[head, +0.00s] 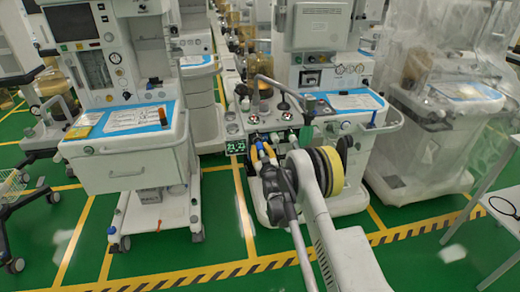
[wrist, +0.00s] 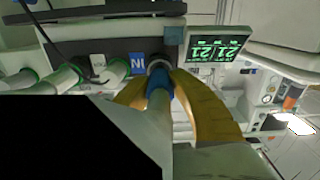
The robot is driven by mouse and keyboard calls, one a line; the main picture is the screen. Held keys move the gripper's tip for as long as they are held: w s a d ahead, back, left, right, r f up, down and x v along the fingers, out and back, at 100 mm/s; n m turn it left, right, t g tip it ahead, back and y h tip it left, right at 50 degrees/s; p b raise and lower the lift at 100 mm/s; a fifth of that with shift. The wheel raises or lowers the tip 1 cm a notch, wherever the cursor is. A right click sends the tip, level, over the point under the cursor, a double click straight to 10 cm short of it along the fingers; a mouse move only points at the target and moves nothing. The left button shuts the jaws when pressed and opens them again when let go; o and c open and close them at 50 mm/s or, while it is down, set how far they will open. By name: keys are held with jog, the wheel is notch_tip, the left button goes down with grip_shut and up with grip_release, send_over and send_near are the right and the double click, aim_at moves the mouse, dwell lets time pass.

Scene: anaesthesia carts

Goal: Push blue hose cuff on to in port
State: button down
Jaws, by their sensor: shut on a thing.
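The blue hose cuff (wrist: 158,82) is in the wrist view, on the end of a pale hose. My gripper (wrist: 165,92) has its yellow fingers on both sides of the cuff and hose and is shut on it. The in port (wrist: 159,62) shows as a grey ring just beyond the cuff, beside a blue label (wrist: 139,66) that reads IN upside down. Cuff and port line up closely; I cannot tell how far the cuff sits on it. In the head view my gripper (head: 263,150) is at the front of the middle cart, and its fingers and arm hide the cuff and port.
A lit green display (wrist: 218,48) is close to the port; it also shows in the head view (head: 237,147). Green-ringed hoses (wrist: 62,76) lie left in the wrist view. Other carts stand left (head: 130,170) and right (head: 425,150). Green floor is free in front.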

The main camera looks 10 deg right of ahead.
aim_at(261, 152)
jog(key=shift+w, duration=1.35)
jog(key=c, duration=1.1)
grip_release()
jog(key=shift+c, duration=0.2)
jog(key=s, duration=0.7)
jog(key=shift+s, duration=0.25)
